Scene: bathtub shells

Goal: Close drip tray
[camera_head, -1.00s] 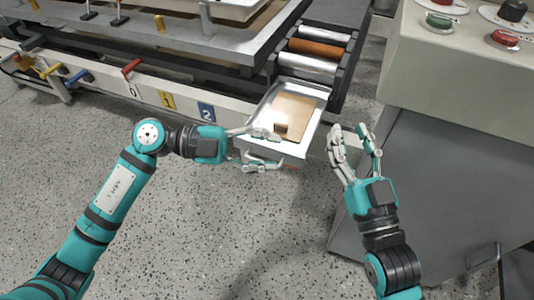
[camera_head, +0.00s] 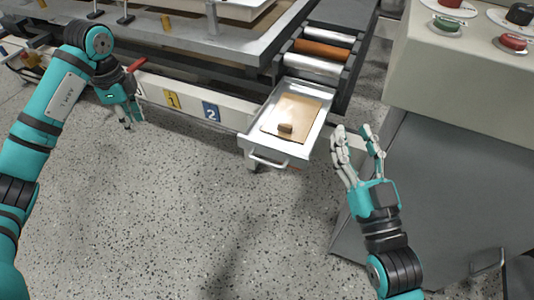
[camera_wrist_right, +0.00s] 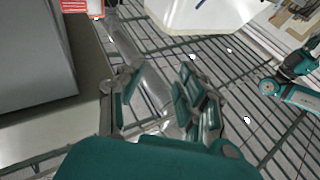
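The drip tray (camera_head: 319,140) is a white metal drawer sticking out from under the machine's roller end, so it stands open. Its bar handle (camera_head: 268,161) faces the front left. A brown sheet and a small brown block (camera_head: 285,128) lie in it. My left gripper (camera_head: 133,122) hangs well left of the tray, pointing down, empty, its fingers a little apart. My right gripper (camera_head: 357,132) is open and empty, just right of the tray and not visibly touching it. Its spread fingers also show in the right wrist view (camera_wrist_right: 155,105).
Rollers (camera_head: 318,52) sit behind the tray. A control cabinet (camera_head: 455,90) with red and green buttons stands close on the right. A red lever (camera_head: 137,64) and number plates line the machine's front rail. The speckled floor (camera_head: 210,210) before the tray is clear.

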